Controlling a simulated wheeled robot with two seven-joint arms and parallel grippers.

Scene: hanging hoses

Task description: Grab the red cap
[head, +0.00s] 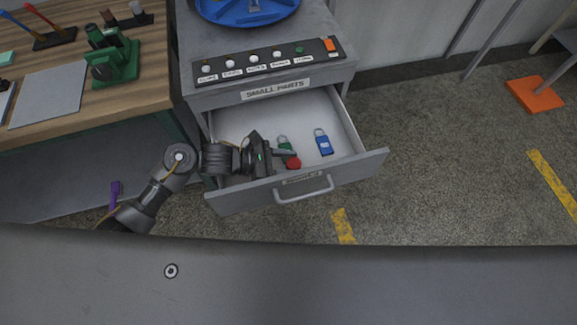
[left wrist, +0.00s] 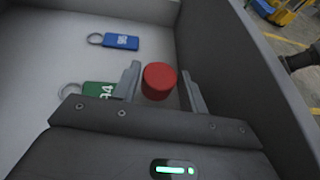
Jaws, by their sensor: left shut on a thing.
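The red cap (head: 293,162) is inside the open drawer, near its front wall. In the left wrist view the red cap (left wrist: 159,82) stands between the two fingers. My left gripper (head: 287,153) reaches into the drawer from the left and is shut on the cap; it also shows in the left wrist view (left wrist: 161,90). I cannot tell whether the cap still touches the drawer floor. My right gripper is not in view.
A green key tag (head: 284,142) lies right beside the gripper, and a blue key tag (head: 324,143) lies farther right. The grey drawer (head: 345,170) has raised walls and a front handle (head: 304,191). A labelled knob strip (head: 265,62) sits above it.

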